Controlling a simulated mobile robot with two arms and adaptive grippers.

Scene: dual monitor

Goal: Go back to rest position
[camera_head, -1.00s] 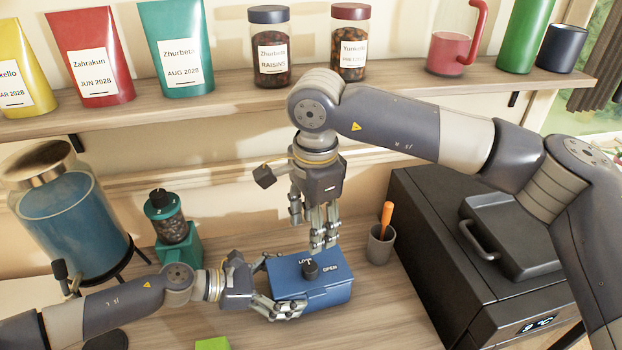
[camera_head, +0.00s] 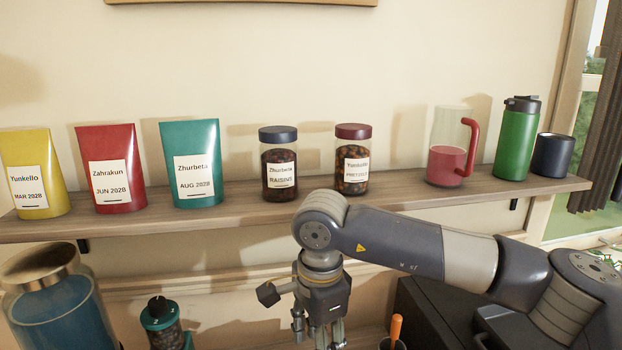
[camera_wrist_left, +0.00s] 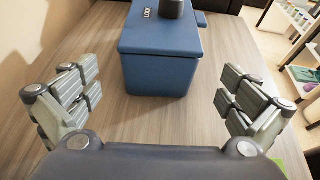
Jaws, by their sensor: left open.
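My left gripper (camera_wrist_left: 155,105) shows in the left wrist view with its fingers spread wide and nothing between them. A blue box (camera_wrist_left: 160,50) with a dark knob on its lid stands on the wooden table a little ahead of the fingers, apart from them. The left arm is out of the head view. My right arm crosses the lower right of the head view, with its gripper (camera_head: 328,335) pointing down below the shelf. The right fingertips are cut off by the bottom edge, so their opening cannot be told.
A wall shelf (camera_head: 230,221) holds pouches, two jars (camera_head: 278,170), a red-handled jug (camera_head: 446,150), a green bottle (camera_head: 518,140) and a dark cup (camera_head: 553,155). Below it are a blue dispenser (camera_head: 62,312), a green grinder (camera_head: 163,320) and a dark appliance (camera_head: 420,305).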

